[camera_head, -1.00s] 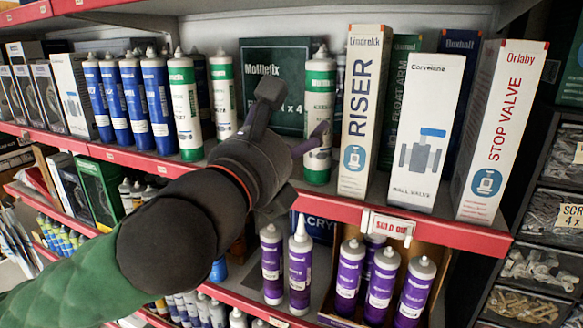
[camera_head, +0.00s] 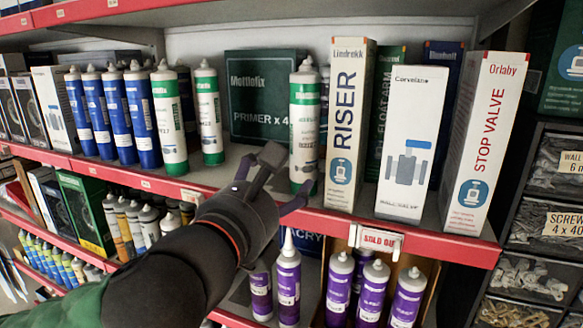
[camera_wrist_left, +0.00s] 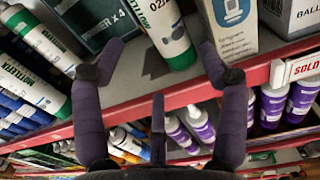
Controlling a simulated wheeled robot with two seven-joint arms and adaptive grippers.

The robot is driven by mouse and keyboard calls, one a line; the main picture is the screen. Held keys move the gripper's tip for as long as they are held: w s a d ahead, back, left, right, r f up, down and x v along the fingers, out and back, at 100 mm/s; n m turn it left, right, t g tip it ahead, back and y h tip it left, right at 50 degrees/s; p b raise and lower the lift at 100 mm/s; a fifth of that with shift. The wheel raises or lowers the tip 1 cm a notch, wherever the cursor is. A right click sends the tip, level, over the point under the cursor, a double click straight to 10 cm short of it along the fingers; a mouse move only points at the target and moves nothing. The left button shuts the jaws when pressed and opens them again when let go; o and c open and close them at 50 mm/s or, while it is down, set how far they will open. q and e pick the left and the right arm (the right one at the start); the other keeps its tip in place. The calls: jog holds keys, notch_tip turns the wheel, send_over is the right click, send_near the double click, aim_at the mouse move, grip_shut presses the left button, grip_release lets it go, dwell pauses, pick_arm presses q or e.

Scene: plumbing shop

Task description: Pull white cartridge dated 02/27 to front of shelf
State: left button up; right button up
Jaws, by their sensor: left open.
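A white cartridge with green bands (camera_head: 304,112) stands upright close to the shelf's front edge, left of the tall RISER box. In the left wrist view the same cartridge (camera_wrist_left: 168,32) shows a partly cut-off date starting "02/2". My left gripper (camera_head: 284,178) is open in front of its lower part. Two similar white-and-green cartridges (camera_head: 169,120) (camera_head: 208,112) stand further left. My right gripper is not in view.
The RISER box (camera_head: 346,120) stands close on the right, with valve boxes (camera_head: 412,140) beyond. A dark green primer box (camera_head: 258,98) is behind. Bare shelf lies left of the cartridge. The red shelf edge (camera_head: 440,242) and purple cartridges (camera_head: 370,290) are below.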

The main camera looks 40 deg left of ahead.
aim_at(294, 166)
pick_arm(q)
jog(key=shift+x, duration=5.05)
jog(key=shift+f, duration=0.1)
jog(key=shift+c, duration=0.3)
jog(key=c, duration=1.2)
jog(key=shift+a, duration=0.1)
